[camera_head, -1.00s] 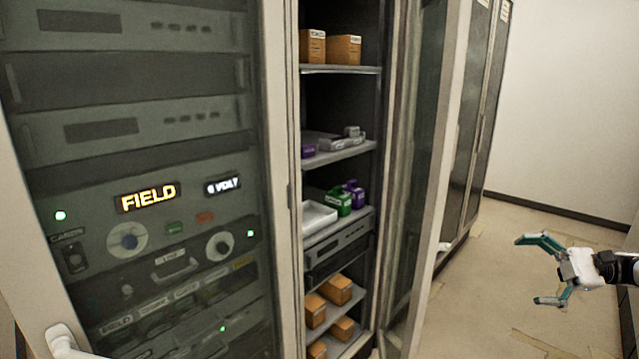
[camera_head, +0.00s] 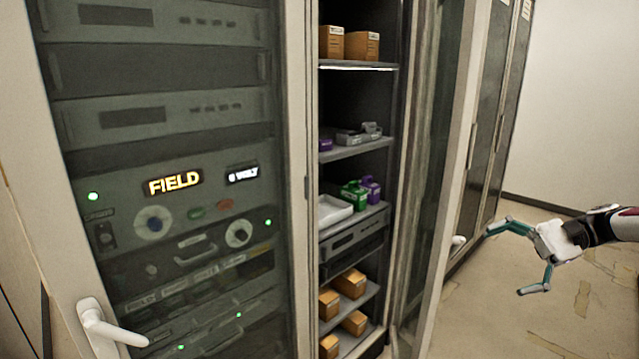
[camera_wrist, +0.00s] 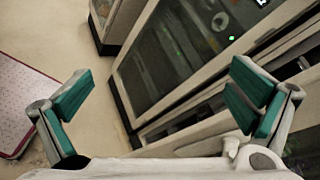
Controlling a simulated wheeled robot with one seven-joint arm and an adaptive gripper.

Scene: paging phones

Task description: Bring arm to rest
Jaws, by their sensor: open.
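My gripper (camera_head: 512,258) is at the right of the head view, in front of the open glass door and over the bare floor. Its teal fingers are spread wide with nothing between them. In the wrist view my gripper (camera_wrist: 160,95) also shows open and empty, with floor and a dark-fronted cabinet beyond the fingers. My arm reaches in from the right edge of the head view.
A rack cabinet (camera_head: 190,125) with a lit FIELD display fills the left. A shelf cabinet (camera_head: 360,65) holds brown boxes and green and purple items. Its glass door (camera_head: 440,170) stands open. Floor (camera_head: 590,270) is clear at right. A pinkish mat (camera_wrist: 22,105) shows in the wrist view.

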